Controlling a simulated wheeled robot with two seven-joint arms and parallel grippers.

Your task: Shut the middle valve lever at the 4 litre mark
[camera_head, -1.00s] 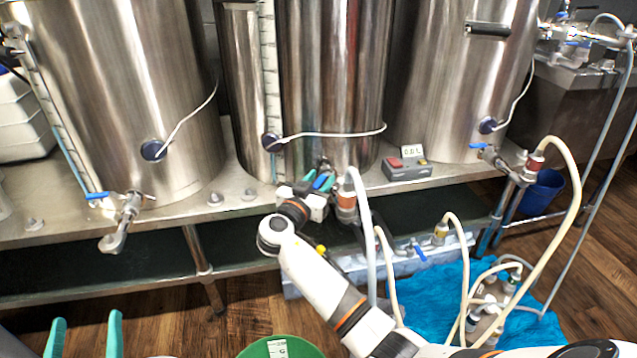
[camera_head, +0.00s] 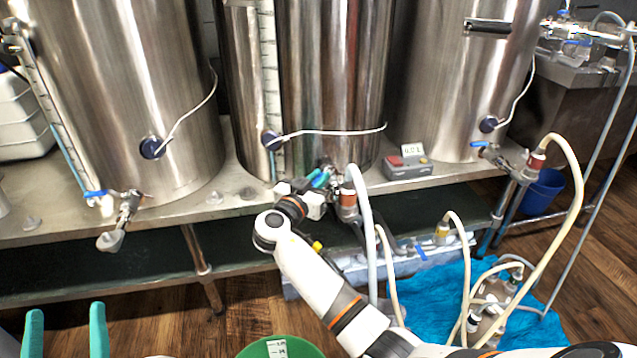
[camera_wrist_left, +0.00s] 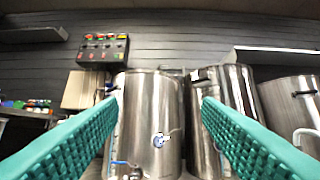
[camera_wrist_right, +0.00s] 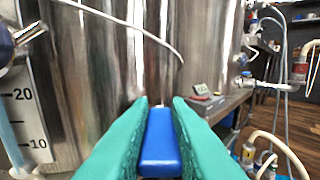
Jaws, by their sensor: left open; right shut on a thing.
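The middle steel kettle (camera_head: 335,80) stands on the bench with a white scale strip (camera_head: 271,70) on its front. In the right wrist view the scale (camera_wrist_right: 38,110) shows 20 and 10, with a pale blue tube beside it; I cannot read the exact level. My right gripper (camera_head: 322,178) is low at this kettle's front. In its wrist view the gripper (camera_wrist_right: 160,102) is shut on the blue valve lever (camera_wrist_right: 158,145), which lies between the teal fingers. The valve body is mostly hidden. My left gripper (camera_head: 65,306) is open and empty at the lower left, away from the kettles.
A left kettle (camera_head: 120,90) and a right kettle (camera_head: 465,90) have their own blue-levered valves. A small control box (camera_head: 407,168) with a display stands right of the middle valve. Pale hoses (camera_head: 365,230) run beside my right arm. A green bucket (camera_head: 250,349) is below.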

